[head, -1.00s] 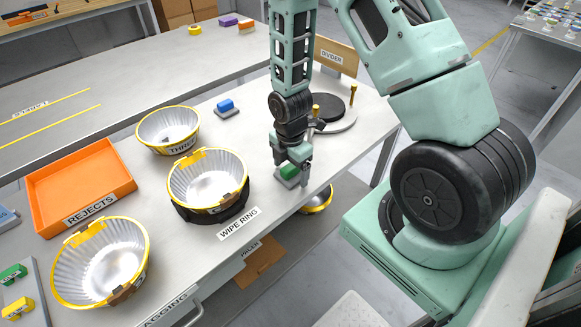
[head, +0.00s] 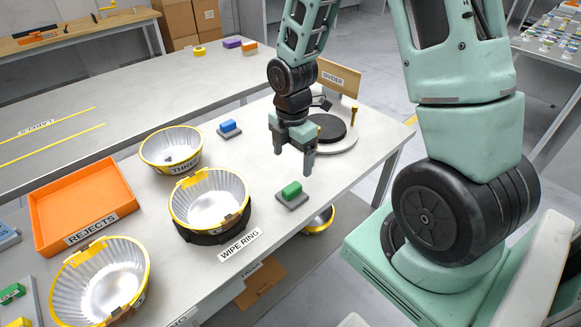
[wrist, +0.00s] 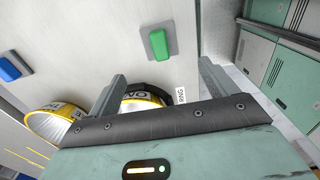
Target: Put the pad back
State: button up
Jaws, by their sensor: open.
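A green pad (head: 292,190) sits on a small grey plate (head: 298,203) near the table's front edge, right of the wipe ring. It also shows in the wrist view (wrist: 158,43). My gripper (head: 293,164) is open and empty, raised above the table just behind the green pad and apart from it. A blue pad (head: 228,126) sits on its own grey plate farther back, and it shows at the left of the wrist view (wrist: 8,70). A large metal cup with a yellow rim (head: 210,200) stands in the black wipe ring (head: 216,237).
Another cup (head: 170,147) stands behind the ring, and one (head: 100,283) stands at front left. An orange rejects tray (head: 82,202) lies at left. A round black press plate (head: 327,127) with brass posts and the divider board (head: 338,77) stand behind my gripper.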

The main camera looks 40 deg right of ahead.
jog(key=s+a+r+m, duration=0.3)
jog(key=a+r, duration=0.1)
jog(key=a, duration=0.4)
jog(key=s+a+r+m, duration=0.2)
jog(key=s+a+r, duration=0.15)
jog(key=a, duration=0.35)
jog(key=s+a+r+m, duration=0.5)
jog(key=s+a, duration=0.2)
jog(key=s, duration=0.4)
jog(key=shift+s+a+r+m+y, duration=0.2)
jog(key=shift+a+m+y, duration=0.1)
jog(key=shift+m, duration=0.1)
